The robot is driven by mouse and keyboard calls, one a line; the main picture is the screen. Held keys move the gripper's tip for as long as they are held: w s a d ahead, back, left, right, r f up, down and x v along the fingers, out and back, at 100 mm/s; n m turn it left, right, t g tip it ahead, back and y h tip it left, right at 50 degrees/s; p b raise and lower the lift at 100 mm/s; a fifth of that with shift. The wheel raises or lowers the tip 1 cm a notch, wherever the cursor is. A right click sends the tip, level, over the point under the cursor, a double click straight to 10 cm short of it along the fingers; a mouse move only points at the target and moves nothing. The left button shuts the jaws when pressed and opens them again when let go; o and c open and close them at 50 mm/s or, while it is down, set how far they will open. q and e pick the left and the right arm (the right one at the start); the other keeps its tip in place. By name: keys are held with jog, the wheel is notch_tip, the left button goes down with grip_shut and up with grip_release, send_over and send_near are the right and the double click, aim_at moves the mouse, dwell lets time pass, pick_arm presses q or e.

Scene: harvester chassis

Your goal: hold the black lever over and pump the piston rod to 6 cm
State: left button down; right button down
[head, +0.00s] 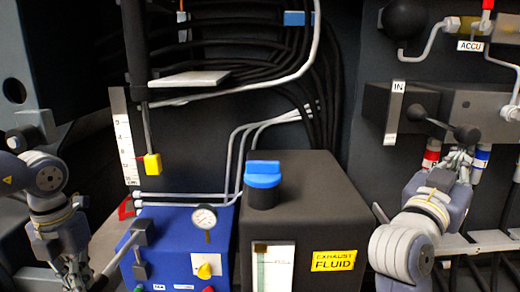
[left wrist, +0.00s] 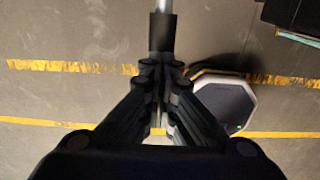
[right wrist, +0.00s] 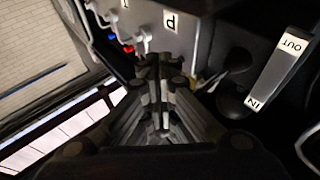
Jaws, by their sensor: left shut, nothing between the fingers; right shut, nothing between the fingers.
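The black lever (head: 440,125) sticks out from the valve block marked IN, its knob pointing right. My right gripper (head: 458,160) is shut and empty just below the knob; whether they touch cannot be told. In the right wrist view the fingertips (right wrist: 158,65) are empty, with the lever (right wrist: 232,75) to their right. The piston rod (head: 147,125) hangs upright with a yellow block (head: 152,164) at its lower end, beside a white scale (head: 124,135). My left gripper (head: 75,268) is shut beside the pump handle (head: 118,258); the handle's black grip (left wrist: 162,32) lies just beyond its fingertips (left wrist: 160,68).
A blue pump unit (head: 180,235) with a gauge (head: 204,217) stands at lower centre. A dark fluid tank (head: 310,200) with a blue cap (head: 263,174) stands between my arms. Pipes and black hoses run behind. An IN/OUT plate (right wrist: 280,68) shows in the right wrist view.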

aim_at(470, 129)
jog(key=shift+r, duration=2.95)
pick_arm(q)
jog(key=shift+f, duration=0.25)
pick_arm(e)
jog(key=shift+s, duration=0.1)
pick_arm(q)
jog(key=shift+f, duration=5.55)
notch_tip(470, 129, up, 13)
jog(key=shift+s+f, duration=0.15)
jog(key=shift+f, duration=0.05)
